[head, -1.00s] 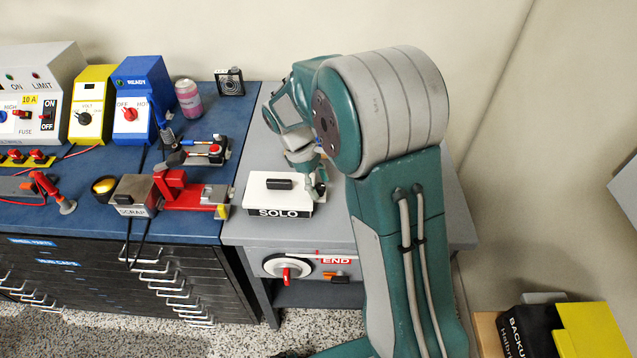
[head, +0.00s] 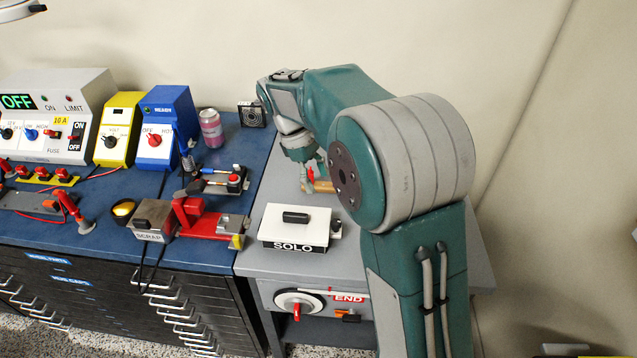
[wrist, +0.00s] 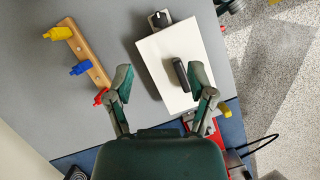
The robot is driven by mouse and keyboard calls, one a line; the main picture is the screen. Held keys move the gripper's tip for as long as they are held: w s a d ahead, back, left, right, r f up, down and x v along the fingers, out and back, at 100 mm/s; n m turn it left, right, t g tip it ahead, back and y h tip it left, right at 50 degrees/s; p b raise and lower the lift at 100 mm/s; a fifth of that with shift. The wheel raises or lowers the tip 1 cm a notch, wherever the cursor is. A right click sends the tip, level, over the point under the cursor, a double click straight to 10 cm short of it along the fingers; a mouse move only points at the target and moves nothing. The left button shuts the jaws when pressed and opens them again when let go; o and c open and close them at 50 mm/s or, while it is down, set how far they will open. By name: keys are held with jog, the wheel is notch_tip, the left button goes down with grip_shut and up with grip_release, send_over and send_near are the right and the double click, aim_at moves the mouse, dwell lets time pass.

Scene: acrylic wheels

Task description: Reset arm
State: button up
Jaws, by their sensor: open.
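My arm reaches over the grey table (head: 262,258) from the right. My gripper (head: 308,160) hangs above the table's back part, behind the white SOLO box (head: 297,224). In the wrist view my gripper (wrist: 162,82) is open, with nothing held between its fingers. The box's white top with its black handle (wrist: 182,75) shows below and around the right finger. The right finger covers part of the box in that view.
A wooden rail (wrist: 88,58) with yellow, blue and red pegs lies left of the box in the wrist view. A wall stands behind.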

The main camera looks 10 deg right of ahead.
dwell(0.3)
jog(key=s+d+r+m+t+y, duration=0.25)
jog(key=s+r+m+t, duration=0.35)
jog(key=s, duration=0.6)
jog(key=s+d+m+t+y, duration=0.1)
jog(key=s+m, duration=0.3)
jog(key=s, duration=0.8)
jog(key=shift+d+t, duration=0.15)
jog(key=shift+t, duration=0.65)
jog(key=shift+r, duration=0.1)
